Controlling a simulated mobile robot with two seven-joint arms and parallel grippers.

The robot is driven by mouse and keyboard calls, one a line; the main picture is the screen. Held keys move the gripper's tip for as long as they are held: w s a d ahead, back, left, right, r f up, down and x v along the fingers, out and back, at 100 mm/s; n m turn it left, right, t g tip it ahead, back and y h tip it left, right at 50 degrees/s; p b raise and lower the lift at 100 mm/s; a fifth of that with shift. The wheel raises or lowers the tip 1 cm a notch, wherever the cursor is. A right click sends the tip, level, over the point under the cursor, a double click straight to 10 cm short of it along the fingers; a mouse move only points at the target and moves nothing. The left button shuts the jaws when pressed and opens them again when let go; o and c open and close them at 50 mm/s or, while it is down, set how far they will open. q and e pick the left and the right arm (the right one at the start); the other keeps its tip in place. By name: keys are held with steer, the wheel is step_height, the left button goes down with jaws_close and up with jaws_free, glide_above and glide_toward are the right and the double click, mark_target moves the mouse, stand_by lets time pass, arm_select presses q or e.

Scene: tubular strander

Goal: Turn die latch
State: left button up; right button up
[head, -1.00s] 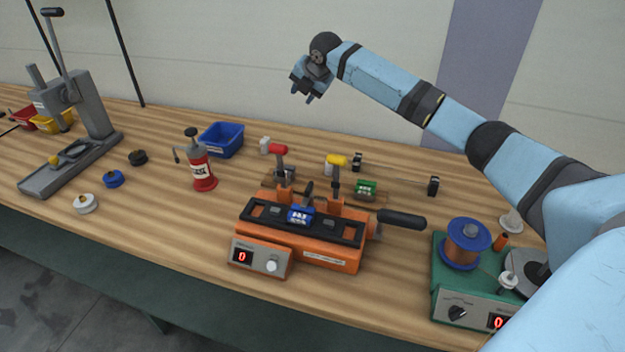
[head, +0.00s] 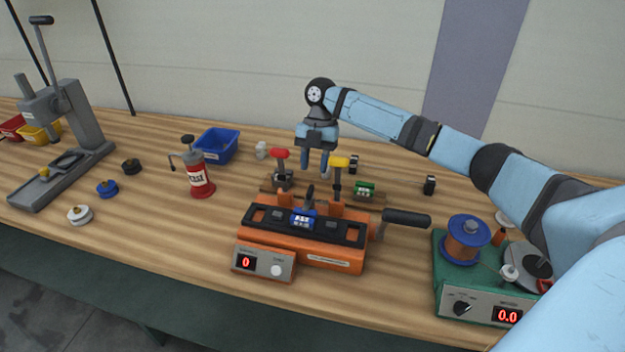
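The orange machine (head: 345,266) sits mid-bench with a black top plate. A blue block with white markings (head: 303,218) sits in the middle of its top. A small dark upright lever (head: 310,194) stands just behind the block; I cannot tell whether this is the die latch. Behind it are a red-topped handle (head: 280,155) and a yellow-topped handle (head: 339,162). My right gripper (head: 315,172) points down, fingers apart and empty, above and behind the machine, between the two coloured handles in the picture. My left gripper is not in view.
A black crank handle (head: 405,217) sticks out at the machine's right. A green unit with a copper spool (head: 466,240) stands further right. A red pump can (head: 198,178) and a blue bin (head: 217,145) are to the left. A grey press (head: 75,130) stands far left.

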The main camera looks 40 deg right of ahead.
mark_target(308, 197)
steer(key=x, duration=0.5)
steer(key=shift+r, duration=0.1)
jaws_close()
